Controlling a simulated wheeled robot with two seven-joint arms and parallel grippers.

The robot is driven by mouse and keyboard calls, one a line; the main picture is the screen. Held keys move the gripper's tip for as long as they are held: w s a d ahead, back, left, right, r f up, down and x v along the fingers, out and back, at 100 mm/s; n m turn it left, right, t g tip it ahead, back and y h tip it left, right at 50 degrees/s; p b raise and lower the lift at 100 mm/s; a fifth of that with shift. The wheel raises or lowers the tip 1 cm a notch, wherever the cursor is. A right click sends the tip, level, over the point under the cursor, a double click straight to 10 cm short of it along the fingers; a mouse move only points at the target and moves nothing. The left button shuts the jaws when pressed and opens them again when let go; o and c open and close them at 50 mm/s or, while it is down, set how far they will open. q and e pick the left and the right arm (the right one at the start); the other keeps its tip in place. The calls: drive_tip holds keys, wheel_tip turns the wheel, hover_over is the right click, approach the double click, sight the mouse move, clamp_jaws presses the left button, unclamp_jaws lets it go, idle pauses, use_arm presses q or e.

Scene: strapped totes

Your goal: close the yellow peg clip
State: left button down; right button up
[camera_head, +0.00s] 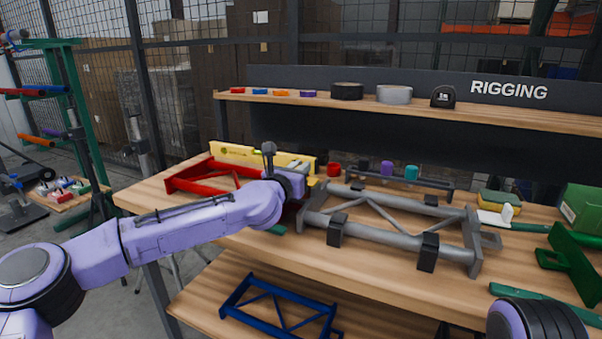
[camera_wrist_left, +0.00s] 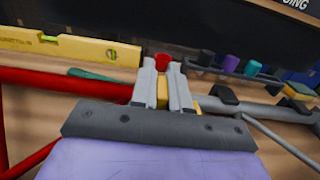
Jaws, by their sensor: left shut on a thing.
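My left gripper (camera_head: 302,170) is over the bench, between the red frame and the grey frame. In the left wrist view its two grey fingers (camera_wrist_left: 163,88) are close together on a small yellow piece (camera_wrist_left: 163,92), which I take to be the yellow peg clip. The fingers hide most of it, and I cannot tell whether the clip is closed. In the head view a bit of yellow (camera_head: 312,181) shows beside the gripper. A red peg (camera_head: 334,169) stands just behind; it also shows beyond the fingertips in the left wrist view (camera_wrist_left: 162,60). My right gripper is out of view.
A yellow spirit level (camera_head: 235,151) lies behind the red frame (camera_head: 185,178). The grey frame (camera_head: 345,237) with black straps lies to the right. Behind it is a dark rail (camera_head: 425,182) with purple (camera_head: 386,168) and teal (camera_head: 411,172) pegs. A shelf (camera_head: 430,108) runs above.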

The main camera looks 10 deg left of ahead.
use_arm(q)
drive_tip(key=shift+a, duration=0.1)
drive_tip(key=c, duration=1.2)
unclamp_jaws()
drive_tip(key=shift+w+f, duration=0.15)
drive_tip(key=shift+f, duration=0.05)
drive_tip(key=b+v, duration=0.1)
drive_tip(key=v, duration=0.9)
drive_tip(key=shift+s+r, duration=0.1)
drive_tip(key=shift+s, duration=0.25)
